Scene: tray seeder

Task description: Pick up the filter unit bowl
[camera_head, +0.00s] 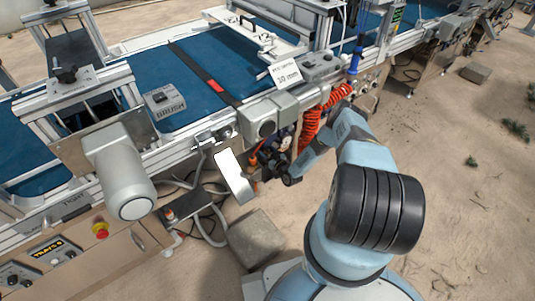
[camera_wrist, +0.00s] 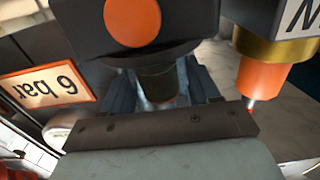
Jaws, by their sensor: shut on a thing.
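The filter unit bowl (camera_wrist: 158,84) is a dark, partly see-through cup under a black filter head (camera_wrist: 140,22) with an orange round face, in the wrist view. My gripper (camera_wrist: 162,97) is shut on the bowl, one finger on each side of it. The bowl sits directly beneath the head, and I see no clear gap between them. The bowl's lower end is hidden behind my gripper's body. In the head view my gripper (camera_head: 268,163) reaches in at the side of the conveyor frame, and the bowl cannot be made out there.
In the wrist view a brass-collared part with an orange tip (camera_wrist: 261,75) hangs close on the right, and a "6 bar" sign (camera_wrist: 47,84) stands left. In the head view an orange coiled hose (camera_head: 309,127) and a white panel (camera_head: 233,177) flank my gripper. A stone block (camera_head: 256,239) lies below.

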